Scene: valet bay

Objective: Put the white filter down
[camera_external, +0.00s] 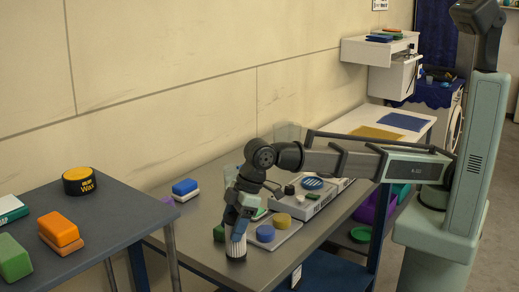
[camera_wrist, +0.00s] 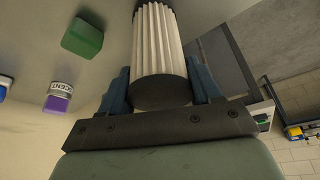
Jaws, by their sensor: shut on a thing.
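The white filter (camera_wrist: 160,40) is a pleated cylinder with a dark end cap, held between the blue fingers of my gripper (camera_wrist: 160,95) in the wrist view. In the external view the filter (camera_external: 236,243) is upright below my gripper (camera_external: 238,222), over the front part of the grey table. Its dark lower end is at or very near the tabletop; I cannot tell whether it touches.
A grey tray (camera_external: 284,232) with a blue round piece (camera_external: 265,233) and a yellow one (camera_external: 281,220) is just right of the filter. A green block (camera_external: 219,232) is close on its left. Bare tabletop (camera_external: 190,238) lies further left.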

